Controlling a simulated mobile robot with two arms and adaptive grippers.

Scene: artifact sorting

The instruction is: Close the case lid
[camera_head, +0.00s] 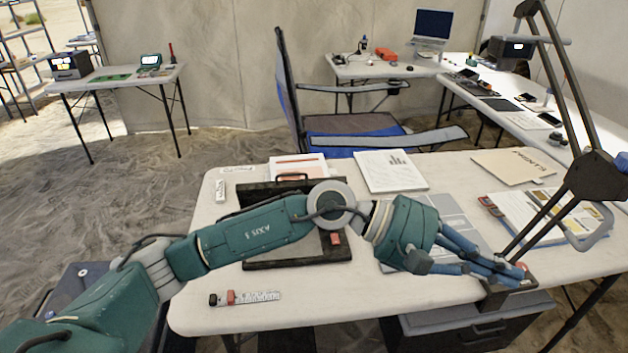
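The dark case (300,262) lies on the near white table, left of centre. Its black handle (292,177) shows at its far edge. My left arm crosses over the case and hides most of it, so I cannot tell how its lid stands. A small red object (336,238) shows within the case outline. My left gripper (518,277) is to the right of the case, with its blue fingers pointing right near the foot of the dark jointed stand. The fingertips look near each other, but their gap is unclear. My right gripper is out of view.
The dark jointed stand (590,178) rises at the right of the table. A blue chair (350,140) stands behind the table. The table's front left is mostly clear.

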